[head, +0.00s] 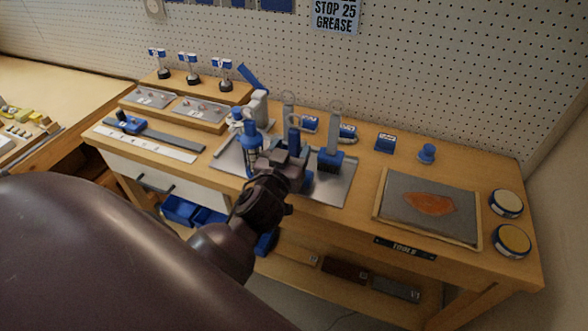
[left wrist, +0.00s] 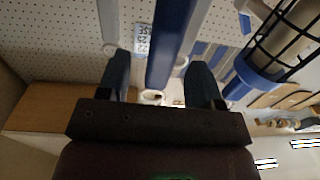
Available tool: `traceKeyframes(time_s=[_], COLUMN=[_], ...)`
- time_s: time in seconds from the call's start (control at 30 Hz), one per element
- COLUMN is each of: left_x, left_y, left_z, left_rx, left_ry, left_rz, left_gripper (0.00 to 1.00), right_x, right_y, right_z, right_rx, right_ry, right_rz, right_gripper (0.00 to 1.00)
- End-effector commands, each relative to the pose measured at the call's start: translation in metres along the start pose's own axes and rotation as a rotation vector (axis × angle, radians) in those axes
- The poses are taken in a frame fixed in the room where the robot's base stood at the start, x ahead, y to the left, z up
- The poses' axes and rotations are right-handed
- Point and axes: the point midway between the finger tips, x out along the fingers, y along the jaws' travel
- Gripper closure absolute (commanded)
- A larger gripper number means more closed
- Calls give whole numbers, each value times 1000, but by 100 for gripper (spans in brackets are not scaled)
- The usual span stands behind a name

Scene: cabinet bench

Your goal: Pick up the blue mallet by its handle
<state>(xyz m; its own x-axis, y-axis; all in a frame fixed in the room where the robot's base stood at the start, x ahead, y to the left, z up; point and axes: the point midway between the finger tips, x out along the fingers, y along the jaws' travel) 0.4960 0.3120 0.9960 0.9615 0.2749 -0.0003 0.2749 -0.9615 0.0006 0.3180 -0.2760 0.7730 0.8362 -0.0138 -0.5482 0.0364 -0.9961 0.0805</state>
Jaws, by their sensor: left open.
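Several upright tools with pale grey shafts and blue parts stand on a grey metal tray (head: 340,190) in the middle of the bench. The one I take for the blue mallet (head: 294,138) is behind my left gripper (head: 289,160), which hides much of its lower part. In the left wrist view a long blue bar, which looks like the mallet's handle (left wrist: 170,45), runs between the two fingers of the open left gripper (left wrist: 161,85). I cannot tell whether either finger touches it. My right gripper is not in view.
A grey-and-blue tool (head: 333,130) stands close right of the gripper, and a caged lamp-like tool (head: 251,135) stands close left. A framed grey mat (head: 400,220) with an orange patch and two round tins (head: 513,240) are at the right. Pegboard (head: 430,70) rises behind.

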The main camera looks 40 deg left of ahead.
Motion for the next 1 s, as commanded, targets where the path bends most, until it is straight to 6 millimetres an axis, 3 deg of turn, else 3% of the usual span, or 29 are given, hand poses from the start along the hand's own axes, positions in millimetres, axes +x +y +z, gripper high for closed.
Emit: traceKeyframes(time_s=[0.3,0.63,1.0], left_x=[40,44,44], left_y=[-1,-1,-1], left_z=[2,3,3], left_rx=[2,1,1], left_ry=[2,0,0], left_rz=[1,0,0], left_gripper=[40,42,99], right_x=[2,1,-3], right_y=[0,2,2], right_z=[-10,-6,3], right_rx=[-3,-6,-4], right_ry=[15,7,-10], right_rz=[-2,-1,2], right_gripper=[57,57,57])
